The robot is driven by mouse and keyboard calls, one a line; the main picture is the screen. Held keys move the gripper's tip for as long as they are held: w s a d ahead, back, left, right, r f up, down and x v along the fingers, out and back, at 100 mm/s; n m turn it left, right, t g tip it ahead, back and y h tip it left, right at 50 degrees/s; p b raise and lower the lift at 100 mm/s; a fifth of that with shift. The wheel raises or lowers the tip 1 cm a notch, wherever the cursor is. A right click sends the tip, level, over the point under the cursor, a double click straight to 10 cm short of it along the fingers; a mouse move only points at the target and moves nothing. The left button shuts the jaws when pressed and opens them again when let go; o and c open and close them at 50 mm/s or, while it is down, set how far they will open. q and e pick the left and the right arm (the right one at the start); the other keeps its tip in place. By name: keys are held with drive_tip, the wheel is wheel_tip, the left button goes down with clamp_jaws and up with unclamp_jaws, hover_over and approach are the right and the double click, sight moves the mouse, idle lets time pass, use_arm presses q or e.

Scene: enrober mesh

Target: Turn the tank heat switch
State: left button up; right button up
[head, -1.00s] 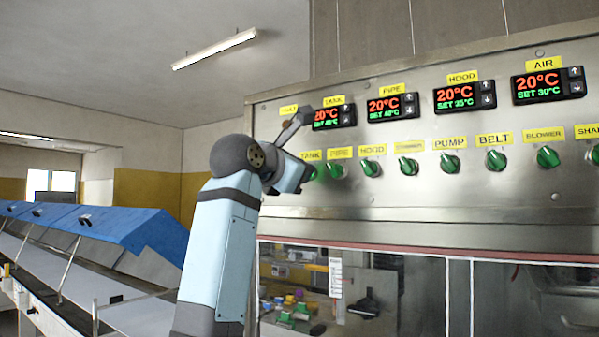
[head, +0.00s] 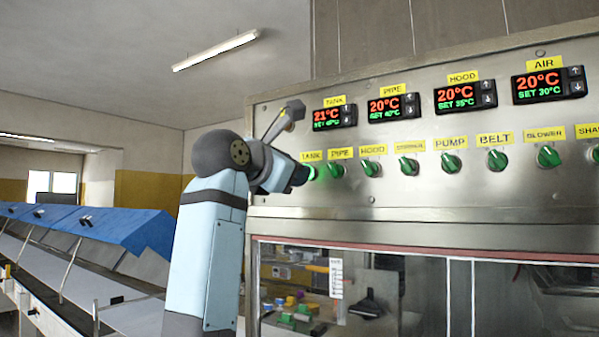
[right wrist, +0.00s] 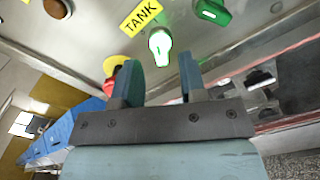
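The tank heat switch is a green knob (head: 311,172) under the yellow TANK label (head: 311,156), at the left end of the knob row in the head view. It is partly hidden there by my right gripper (head: 301,174). In the right wrist view the tank switch (right wrist: 160,46) glows bright white-green under its TANK label (right wrist: 140,17). My right gripper (right wrist: 161,72) is open, its two fingers apart, with the knob seen between and just beyond the tips. Contact cannot be told. The tank display (head: 334,117) reads 21°C. My left gripper is not in view.
The PIPE knob (head: 337,170) is close beside the tank switch, with several more knobs to the right. A red button on yellow (right wrist: 116,66) is near the left finger in the wrist view. A glazed window (head: 400,290) lies below the panel.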

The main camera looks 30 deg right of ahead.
drive_tip(key=v, duration=1)
drive_tip(key=shift+s+a, duration=0.2)
drive_tip(key=shift+a, duration=0.15)
drive_tip(key=shift+f, duration=0.1)
